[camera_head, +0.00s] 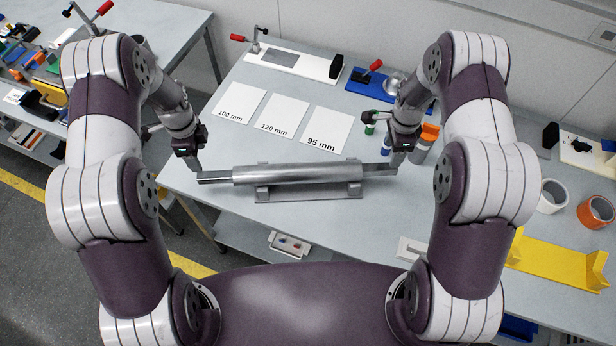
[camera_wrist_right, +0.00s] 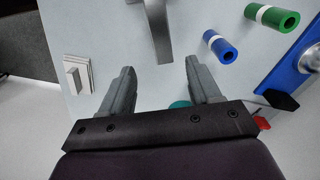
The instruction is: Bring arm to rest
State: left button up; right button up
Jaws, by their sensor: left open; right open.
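A silvery metal shaft (camera_head: 297,174) with flat narrower ends lies across a grey cradle (camera_head: 308,193) near the table's front edge. My left gripper (camera_head: 199,173) points down by the shaft's left end; I cannot tell whether it touches it. My right gripper (camera_head: 393,167) is by the shaft's right end. In the right wrist view my right gripper (camera_wrist_right: 158,78) is open, its fingers apart with nothing between them. The shaft's end (camera_wrist_right: 156,30) shows just ahead of them.
White cards (camera_head: 281,116) marked with lengths lie behind the shaft. A yellow bracket (camera_head: 555,268), a white ring (camera_head: 553,195) and an orange ring (camera_head: 595,212) are at the right. Another bench (camera_head: 180,22) stands at the left.

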jog(key=shift+r, duration=1.1)
